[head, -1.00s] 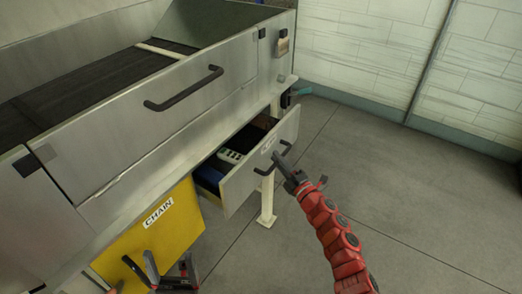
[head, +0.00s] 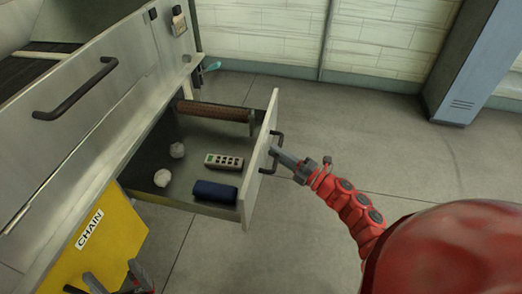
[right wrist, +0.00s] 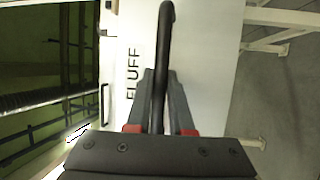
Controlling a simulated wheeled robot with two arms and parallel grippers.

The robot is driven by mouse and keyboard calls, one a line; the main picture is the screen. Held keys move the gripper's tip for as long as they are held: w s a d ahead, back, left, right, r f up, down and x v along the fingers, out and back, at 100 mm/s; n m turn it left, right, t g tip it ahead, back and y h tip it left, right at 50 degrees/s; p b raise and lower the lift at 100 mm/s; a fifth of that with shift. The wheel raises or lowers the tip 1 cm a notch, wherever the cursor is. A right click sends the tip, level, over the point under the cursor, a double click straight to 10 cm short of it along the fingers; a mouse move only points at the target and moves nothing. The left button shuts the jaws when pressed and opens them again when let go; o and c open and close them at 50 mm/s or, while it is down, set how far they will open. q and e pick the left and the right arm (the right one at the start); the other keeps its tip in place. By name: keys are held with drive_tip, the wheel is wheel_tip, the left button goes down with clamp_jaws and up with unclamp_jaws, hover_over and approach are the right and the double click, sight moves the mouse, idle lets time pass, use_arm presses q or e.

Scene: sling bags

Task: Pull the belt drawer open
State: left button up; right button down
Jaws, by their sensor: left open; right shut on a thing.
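A grey drawer (head: 258,172) stands far out from the metal machine, its inside in view. In the right wrist view its pale front (right wrist: 208,65) carries the label "FLUFF"; I see no label reading "belt". My right gripper (head: 276,152) is shut on the drawer's dark bar handle (head: 279,137). In the right wrist view the handle (right wrist: 166,25) runs between the gripper's two fingers. My left gripper (head: 116,282) is open and empty at the bottom left, near the yellow drawer front (head: 112,232) labelled "CHAIN"; the frame's lower edge cuts it off.
The open drawer holds a brown ribbed roller (head: 215,112), a grey remote-like box (head: 224,161), a dark blue block (head: 215,191) and two white balls (head: 162,178). A blue-grey locker (head: 478,65) stands at the back right. The floor right of the drawer is clear.

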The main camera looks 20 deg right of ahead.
drive_tip(key=shift+s+d, duration=0.45)
drive_tip(key=shift+d, duration=0.25)
drive_tip(key=c, duration=0.8)
unclamp_jaws()
drive_tip(key=b+v, duration=0.2)
drive_tip(key=v, duration=1.5)
drive_tip(key=shift+s, duration=0.2)
